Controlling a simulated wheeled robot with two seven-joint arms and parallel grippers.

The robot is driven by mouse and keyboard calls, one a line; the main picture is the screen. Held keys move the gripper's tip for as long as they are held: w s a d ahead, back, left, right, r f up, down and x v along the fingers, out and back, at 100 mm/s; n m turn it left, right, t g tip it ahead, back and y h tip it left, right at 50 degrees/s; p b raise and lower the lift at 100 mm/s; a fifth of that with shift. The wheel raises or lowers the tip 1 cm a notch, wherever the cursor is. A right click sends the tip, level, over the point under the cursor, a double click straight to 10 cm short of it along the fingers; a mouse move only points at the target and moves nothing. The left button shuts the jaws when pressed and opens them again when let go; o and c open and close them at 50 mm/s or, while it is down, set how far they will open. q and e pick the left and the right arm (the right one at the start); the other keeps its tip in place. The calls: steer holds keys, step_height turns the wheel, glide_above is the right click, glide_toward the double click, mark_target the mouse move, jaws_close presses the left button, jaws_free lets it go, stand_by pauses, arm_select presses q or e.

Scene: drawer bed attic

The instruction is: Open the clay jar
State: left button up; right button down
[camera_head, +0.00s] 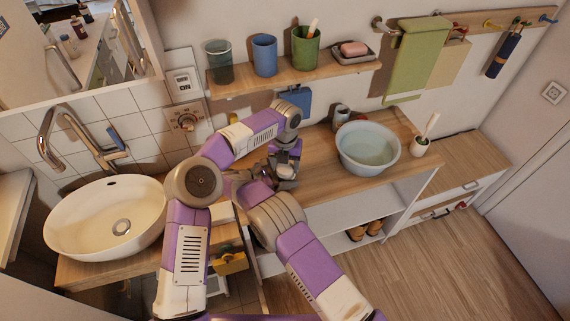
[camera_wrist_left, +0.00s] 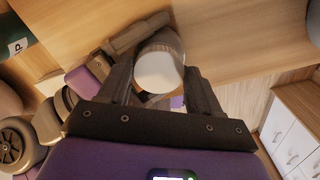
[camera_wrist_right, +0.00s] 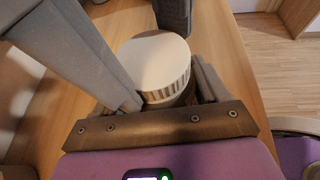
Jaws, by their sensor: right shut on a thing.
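The clay jar has a pale round lid with a ribbed side (camera_wrist_right: 155,62) and a brown body (camera_wrist_right: 187,97), mostly hidden behind the lid in the right wrist view. In the head view it is largely hidden among my grippers on the wooden counter. My right gripper (camera_wrist_right: 165,100) is shut on the jar body, below the lid. My left gripper (camera_wrist_left: 160,85) is open, with its fingers on either side of the lid, which shows between them in the left wrist view (camera_wrist_left: 159,70). Whether a left finger touches the lid, I cannot tell.
A blue-grey basin (camera_head: 345,158) and a small cup with a brush (camera_head: 420,146) stand right of my grippers on the counter (camera_head: 320,187). A white sink (camera_head: 75,225) is at the left. A shelf (camera_head: 330,70) with cups and soap hangs above.

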arm_select(q)
steer(key=shift+o, duration=1.1)
steer(key=shift+a, duration=0.2)
steer(key=shift+w+a, duration=0.1)
steer(key=shift+a, duration=0.05)
